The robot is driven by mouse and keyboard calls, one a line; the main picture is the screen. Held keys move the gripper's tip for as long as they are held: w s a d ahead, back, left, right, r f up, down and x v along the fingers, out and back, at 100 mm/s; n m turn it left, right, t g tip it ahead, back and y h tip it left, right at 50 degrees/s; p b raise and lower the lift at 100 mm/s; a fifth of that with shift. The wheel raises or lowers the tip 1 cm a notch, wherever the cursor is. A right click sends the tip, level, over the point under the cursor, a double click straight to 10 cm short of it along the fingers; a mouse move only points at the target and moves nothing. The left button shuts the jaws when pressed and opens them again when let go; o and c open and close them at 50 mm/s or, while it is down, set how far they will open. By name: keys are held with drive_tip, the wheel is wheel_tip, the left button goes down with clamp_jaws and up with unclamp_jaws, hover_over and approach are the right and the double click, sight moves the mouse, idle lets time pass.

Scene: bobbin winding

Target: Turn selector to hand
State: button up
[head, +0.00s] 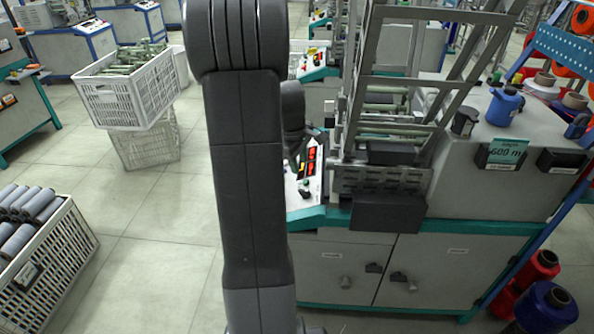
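The control panel (296,201) is a pale sloping face on the left end of the winding machine, with red lit displays (311,160) on it. A small dark knob or button (304,188) shows below the displays; I cannot tell if it is the selector or which way it points. My upright arm covers the panel's left part. My gripper (299,158) is a dark shape just right of the arm, over or in front of the panel's upper left. Its fingers are too small and hidden to tell open from shut, or whether they touch anything.
White crates (125,95) and a crate of grey bobbins (55,262) stand left. Spools (545,308) lie at lower right.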

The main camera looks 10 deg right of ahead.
sight(304, 190)
drive_tip(key=b+x, duration=0.1)
drive_tip(key=x, duration=1.2)
drive_tip(key=shift+w+d+f+b, duration=0.1)
drive_tip(key=shift+w+f+b, duration=0.2)
drive_tip(key=shift+b, duration=0.05)
clamp_jaws()
